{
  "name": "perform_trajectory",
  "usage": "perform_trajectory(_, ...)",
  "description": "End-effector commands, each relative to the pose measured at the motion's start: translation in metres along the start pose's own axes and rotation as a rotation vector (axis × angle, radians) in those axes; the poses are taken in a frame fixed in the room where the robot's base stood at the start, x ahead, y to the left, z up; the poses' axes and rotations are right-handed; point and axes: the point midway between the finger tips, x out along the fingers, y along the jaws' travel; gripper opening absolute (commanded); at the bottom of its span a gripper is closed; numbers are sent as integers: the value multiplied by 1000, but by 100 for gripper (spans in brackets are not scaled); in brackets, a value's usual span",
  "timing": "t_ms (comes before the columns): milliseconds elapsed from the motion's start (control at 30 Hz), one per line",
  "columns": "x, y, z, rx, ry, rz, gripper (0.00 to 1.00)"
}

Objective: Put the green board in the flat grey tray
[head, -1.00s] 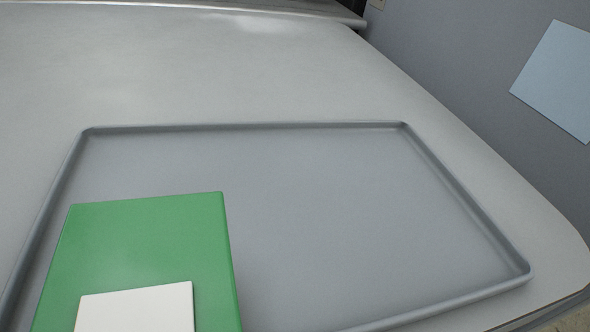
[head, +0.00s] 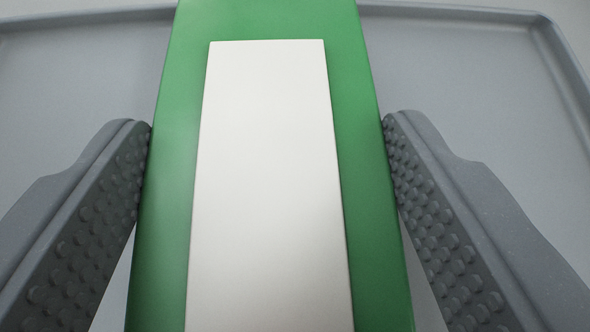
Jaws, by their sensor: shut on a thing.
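The green board (head: 170,200) fills the middle of the head view, with a white rectangular panel (head: 265,180) on its face. My gripper (head: 268,125) is shut on the board, its studded grey fingers against the left and right edges. The flat grey tray (head: 480,80) shows behind and on both sides of the board. The board lies over the tray in the picture; whether its underside touches the tray floor cannot be told. The lower end of the board runs out of the frame.
The tray's low raised rim (head: 560,50) runs along the top and the right. The bare tray floor to the right of the board is clear. A strip of pale table shows beyond the rim at the upper right.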

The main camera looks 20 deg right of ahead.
Motion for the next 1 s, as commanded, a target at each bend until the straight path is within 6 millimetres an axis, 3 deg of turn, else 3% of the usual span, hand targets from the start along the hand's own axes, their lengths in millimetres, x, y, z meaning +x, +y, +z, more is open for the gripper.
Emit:
perform_trajectory(167,12,0,22,-1,1,0,40)
perform_trajectory(533,13,-1,25,-1,1,0,40)
perform_trajectory(567,13,-1,25,-1,2,0,71)
perform_trajectory(600,13,-1,24,-1,2,0,82)
perform_trajectory(1000,10,-2,22,-1,2,-1,85)
